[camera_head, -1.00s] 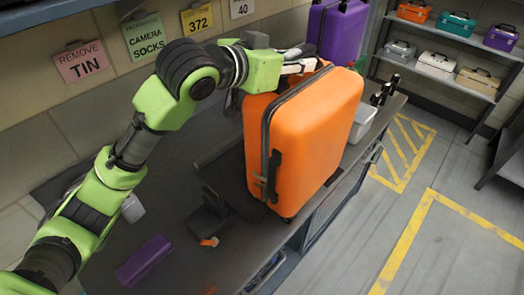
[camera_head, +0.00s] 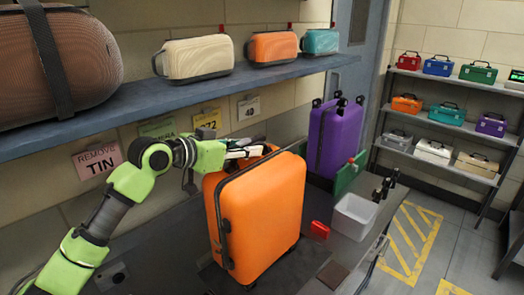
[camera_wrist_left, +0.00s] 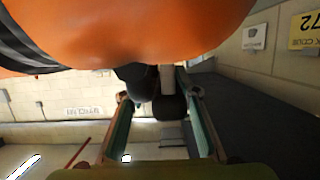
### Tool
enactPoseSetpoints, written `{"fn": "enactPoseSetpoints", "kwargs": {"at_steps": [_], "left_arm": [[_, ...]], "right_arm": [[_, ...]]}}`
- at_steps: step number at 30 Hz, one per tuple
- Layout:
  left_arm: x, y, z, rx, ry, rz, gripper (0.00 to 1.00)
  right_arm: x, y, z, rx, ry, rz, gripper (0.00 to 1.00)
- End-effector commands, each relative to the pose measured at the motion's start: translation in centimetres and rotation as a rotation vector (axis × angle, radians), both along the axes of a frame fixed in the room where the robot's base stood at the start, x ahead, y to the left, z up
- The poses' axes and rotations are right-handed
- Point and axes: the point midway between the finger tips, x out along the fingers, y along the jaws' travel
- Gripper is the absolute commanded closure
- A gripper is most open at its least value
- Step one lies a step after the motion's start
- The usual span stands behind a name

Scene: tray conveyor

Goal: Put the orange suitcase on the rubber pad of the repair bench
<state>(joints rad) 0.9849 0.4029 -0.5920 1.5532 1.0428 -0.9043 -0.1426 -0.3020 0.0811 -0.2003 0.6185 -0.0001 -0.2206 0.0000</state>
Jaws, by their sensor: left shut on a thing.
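The orange suitcase (camera_head: 265,215) is upright over the repair bench (camera_head: 330,205) in the head view, with a dark zip seam and black side handle. My left gripper (camera_head: 262,152) is at its top, shut on it, apparently by the top handle. In the left wrist view the suitcase's orange shell (camera_wrist_left: 140,30) fills the top, and the gripper's fingers (camera_wrist_left: 160,108) flank a dark handle part. A dark flat patch (camera_head: 212,278) shows beside the suitcase's base; I cannot tell whether it is the rubber pad or whether the base touches it. My right gripper is not in view.
A purple suitcase (camera_head: 333,138) stands behind, to the right. A white bin (camera_head: 354,215) and a small red item (camera_head: 319,230) are on the bench. A shelf (camera_head: 150,90) with bags hangs above my left arm. Toolbox racks (camera_head: 440,128) stand at the right.

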Motion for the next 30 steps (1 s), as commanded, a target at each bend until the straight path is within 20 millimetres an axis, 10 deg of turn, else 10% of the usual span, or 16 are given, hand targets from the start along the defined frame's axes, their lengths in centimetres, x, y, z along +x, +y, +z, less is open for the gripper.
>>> {"fn": "enactPoseSetpoints", "kwargs": {"at_steps": [24,25,26,30], "left_arm": [[1.3,1.2,-2.8,-0.011,-0.012,0.001,1.0],[1.2,1.3,-3.7,0.001,0.001,0.0,0.65],[1.2,1.3,-3.7,0.001,0.001,0.0,0.58],[1.2,1.2,-3.6,0.001,0.001,-0.001,0.54]], "right_arm": [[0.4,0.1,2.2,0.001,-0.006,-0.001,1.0],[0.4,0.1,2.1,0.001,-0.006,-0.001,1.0],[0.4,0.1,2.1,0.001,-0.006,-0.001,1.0],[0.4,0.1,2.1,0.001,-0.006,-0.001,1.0]]}}
